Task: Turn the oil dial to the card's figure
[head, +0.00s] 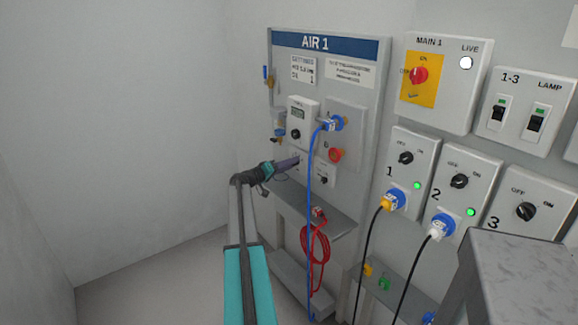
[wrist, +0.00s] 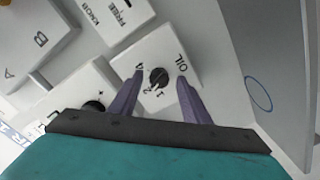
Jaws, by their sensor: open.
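The oil dial (wrist: 158,77) is a small black knob on a white plate marked OIL, with small figures beside it, in the wrist view. I cannot tell surely which figure its pointer faces. My gripper (wrist: 161,82) is open, its two purple fingers one on either side of the dial; contact is not visible. In the head view my gripper (head: 297,160) reaches the lower left of the AIR 1 panel and hides the dial. The settings card (head: 303,70) is at the panel's upper left; its oil line seems to read 1, but the print is tiny.
A regulator (head: 302,117) with its own knob sits above the oil plate. A plate marked FREE KNOB (wrist: 115,15) is beside it. A blue hose (head: 309,200) hangs close to my gripper's right. A grey shelf (head: 330,218) juts out below. Open floor lies left.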

